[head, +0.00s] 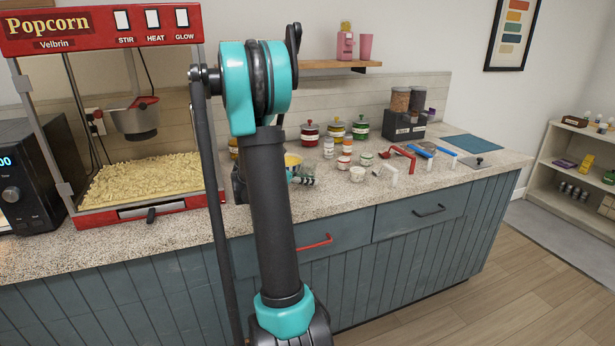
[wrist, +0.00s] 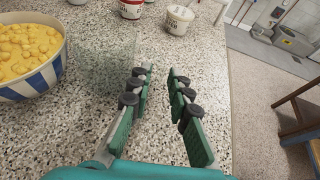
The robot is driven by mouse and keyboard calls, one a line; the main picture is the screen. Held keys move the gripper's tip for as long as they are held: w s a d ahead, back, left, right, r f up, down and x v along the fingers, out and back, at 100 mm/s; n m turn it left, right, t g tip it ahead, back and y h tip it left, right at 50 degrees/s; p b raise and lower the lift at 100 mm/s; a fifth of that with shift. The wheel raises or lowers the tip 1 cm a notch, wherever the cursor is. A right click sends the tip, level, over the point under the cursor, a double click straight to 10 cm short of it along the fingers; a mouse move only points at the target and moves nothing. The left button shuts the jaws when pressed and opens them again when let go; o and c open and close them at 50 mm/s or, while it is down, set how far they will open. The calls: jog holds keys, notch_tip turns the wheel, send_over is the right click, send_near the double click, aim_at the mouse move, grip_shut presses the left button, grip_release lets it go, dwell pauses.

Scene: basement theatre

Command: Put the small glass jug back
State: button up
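My gripper (wrist: 160,72) is open in the wrist view, with only bare speckled counter showing between its fingers. In the head view it is low over the counter, mostly hidden behind my arm. I cannot clearly make out the small glass jug in either view. A faint, see-through greenish patch (wrist: 104,52) lies between the striped bowl and my left finger in the wrist view. It may be clear glass, but its outline is too weak to tell.
A blue-and-white striped bowl of yellow popcorn (wrist: 30,60) stands left of my gripper. Small white tubs (wrist: 178,20) stand ahead. The popcorn machine (head: 140,170) is at left. The counter edge is near.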

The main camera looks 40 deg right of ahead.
jog(key=shift+x, duration=1.15)
jog(key=shift+c, duration=0.5)
grip_shut()
jog(key=shift+r, duration=0.15)
